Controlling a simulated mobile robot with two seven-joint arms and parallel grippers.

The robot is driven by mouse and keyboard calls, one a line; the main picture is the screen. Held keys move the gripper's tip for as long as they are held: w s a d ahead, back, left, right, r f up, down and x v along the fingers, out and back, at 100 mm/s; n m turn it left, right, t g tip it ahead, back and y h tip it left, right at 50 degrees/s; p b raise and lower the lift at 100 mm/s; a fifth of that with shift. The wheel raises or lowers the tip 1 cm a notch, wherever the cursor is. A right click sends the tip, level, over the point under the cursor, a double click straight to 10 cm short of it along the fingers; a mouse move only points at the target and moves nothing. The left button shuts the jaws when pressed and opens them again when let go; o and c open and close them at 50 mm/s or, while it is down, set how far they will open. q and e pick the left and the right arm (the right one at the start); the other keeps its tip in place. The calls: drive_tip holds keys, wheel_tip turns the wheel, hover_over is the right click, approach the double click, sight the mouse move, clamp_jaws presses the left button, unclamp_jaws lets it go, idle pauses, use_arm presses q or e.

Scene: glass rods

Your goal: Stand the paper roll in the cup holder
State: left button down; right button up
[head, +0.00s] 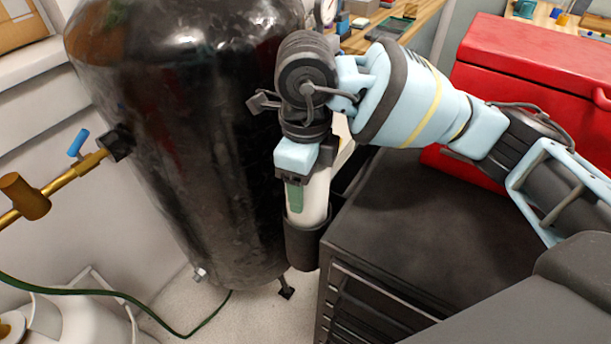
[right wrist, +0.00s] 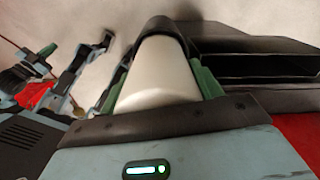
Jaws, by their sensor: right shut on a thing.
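The white paper roll (head: 319,195) is upright, slightly tilted in the head view, with its lower end inside the mouth of the black cup holder (head: 303,246) at the cabinet's left side. My right gripper (head: 296,196) is shut on the roll from above, its fingers ending above the holder's rim. In the right wrist view the roll (right wrist: 160,78) lies between the two green fingers, with the dark cup holder (right wrist: 163,27) around its far end. The roll's upper part is partly hidden by the gripper. My left gripper does not show in the head view.
A large black tank (head: 190,150) stands close to the left of the holder. The dark cabinet (head: 400,225) is to the right, with a red toolbox (head: 530,60) behind it. A brass valve (head: 60,190) and a green hose (head: 110,293) are at the left.

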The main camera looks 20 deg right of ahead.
drive_tip(key=o, duration=1.5)
drive_tip(key=shift+c, duration=0.2)
drive_tip(key=shift+r, duration=3.95)
drive_tip(key=shift+r, duration=0.1)
